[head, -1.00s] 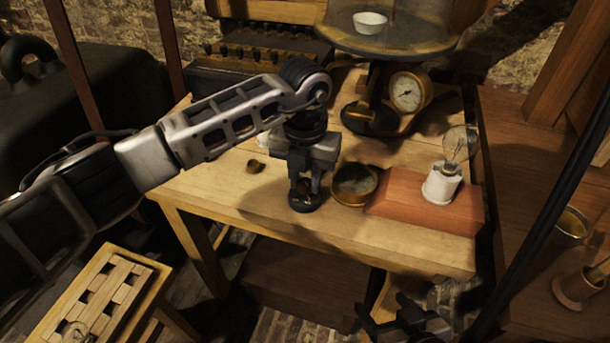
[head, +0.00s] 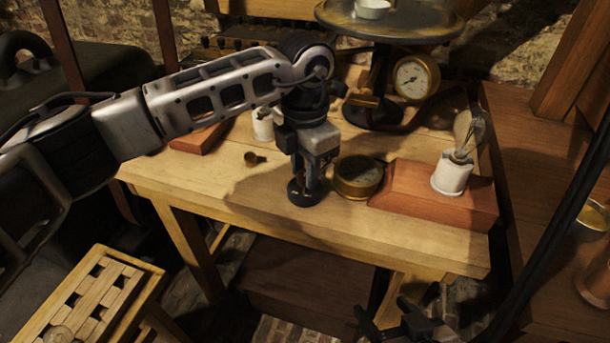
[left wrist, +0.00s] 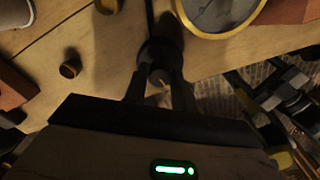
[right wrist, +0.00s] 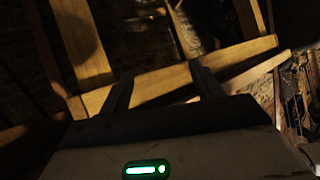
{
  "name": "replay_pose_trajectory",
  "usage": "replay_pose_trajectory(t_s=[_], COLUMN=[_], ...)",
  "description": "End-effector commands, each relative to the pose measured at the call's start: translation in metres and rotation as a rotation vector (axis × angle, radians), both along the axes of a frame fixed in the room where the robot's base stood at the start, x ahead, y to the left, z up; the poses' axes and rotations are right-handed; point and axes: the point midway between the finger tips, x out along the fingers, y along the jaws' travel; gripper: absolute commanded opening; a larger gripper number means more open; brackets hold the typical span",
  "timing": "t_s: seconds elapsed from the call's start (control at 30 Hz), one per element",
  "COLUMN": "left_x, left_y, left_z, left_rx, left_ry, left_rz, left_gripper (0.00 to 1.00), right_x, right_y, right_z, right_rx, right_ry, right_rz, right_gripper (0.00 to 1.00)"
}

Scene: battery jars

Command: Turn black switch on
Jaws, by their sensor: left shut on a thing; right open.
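The black switch (head: 304,196) is a small round black base near the front edge of the wooden table. In the left wrist view, the switch (left wrist: 158,50) lies just beyond and between my fingers. My left gripper (head: 305,180) points down at it and is shut on its small lever, which the fingers mostly hide. I cannot tell the lever's position. My right gripper (head: 388,313) is open and empty, low in front of the table. In the right wrist view, its fingers (right wrist: 162,90) are apart with a wooden beam beyond them.
A brass round gauge (head: 358,177) sits close right of the switch. A bulb in a white holder (head: 452,174) stands on a red-brown block (head: 400,187). A small brass knob (head: 252,158) lies left. A black stand with a dial (head: 416,78) is behind.

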Motion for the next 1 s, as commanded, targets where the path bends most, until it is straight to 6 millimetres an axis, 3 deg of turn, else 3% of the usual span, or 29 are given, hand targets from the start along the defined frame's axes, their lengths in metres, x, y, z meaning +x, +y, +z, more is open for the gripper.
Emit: replay_pose_trajectory(t_s=[0.6, 1.0], left_x=[0.001, 0.001], left_y=[0.0, 0.0], left_z=[0.0, 0.001], left_rx=[-0.002, -0.002], left_ry=[-0.004, -0.006], left_rz=[-0.58, -0.863], left_gripper=[0.03, 0.03], right_x=[0.001, 0.0], right_y=[0.001, 0.002], right_z=[-0.015, -0.018], right_rx=[-0.008, -0.011], right_ry=[-0.046, -0.056], right_rz=[0.01, 0.016], right_gripper=[0.65, 0.65])
